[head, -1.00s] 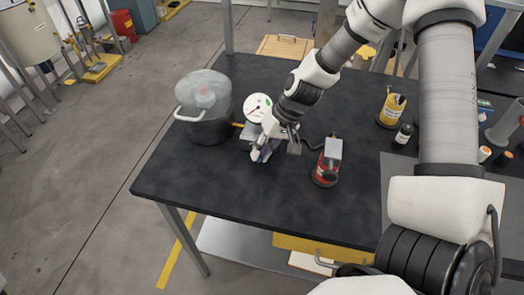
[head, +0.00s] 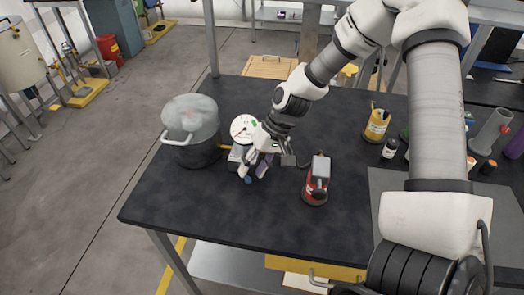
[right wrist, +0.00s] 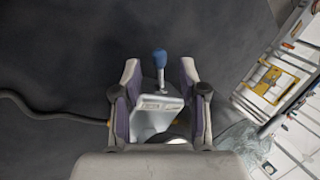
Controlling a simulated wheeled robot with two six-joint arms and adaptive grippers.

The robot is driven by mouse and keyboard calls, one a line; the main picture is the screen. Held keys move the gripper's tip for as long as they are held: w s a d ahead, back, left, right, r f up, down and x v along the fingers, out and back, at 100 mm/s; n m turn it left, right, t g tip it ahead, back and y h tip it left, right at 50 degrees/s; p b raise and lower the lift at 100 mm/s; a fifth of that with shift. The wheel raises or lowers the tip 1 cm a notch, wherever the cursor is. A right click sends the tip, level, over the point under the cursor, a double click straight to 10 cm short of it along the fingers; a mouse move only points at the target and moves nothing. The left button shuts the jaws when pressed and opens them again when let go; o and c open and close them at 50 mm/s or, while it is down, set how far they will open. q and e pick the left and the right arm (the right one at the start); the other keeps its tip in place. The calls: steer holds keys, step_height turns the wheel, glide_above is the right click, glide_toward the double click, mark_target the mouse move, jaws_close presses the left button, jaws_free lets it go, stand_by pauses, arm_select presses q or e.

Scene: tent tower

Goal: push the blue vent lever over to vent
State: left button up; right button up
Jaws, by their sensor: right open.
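The vent lever's blue knob (right wrist: 160,58) stands on a thin metal stem on a grey-white valve block (right wrist: 157,106). My right gripper (right wrist: 160,72) is open, its two purple-padded fingers on either side of the block and stem. A gap shows between each finger and the knob. In the head view the blue knob (head: 248,180) shows just below the fingertips of my right gripper (head: 256,166), beside the round white gauge (head: 243,128). The gripper partly hides the block there. My left gripper is not in view.
A dark pot (head: 192,152) with a clear lid stands left of the gauge. A red pump (head: 317,186) stands to the right, with a dark hose. A yellow bottle (head: 377,123) and other containers are farther right. The black table's front (head: 220,220) is clear.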

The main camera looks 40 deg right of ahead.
steer(key=v, duration=1)
steer(key=shift+d+r, duration=0.1)
steer(key=shift+r, duration=0.05)
steer(key=shift+s, duration=0.1)
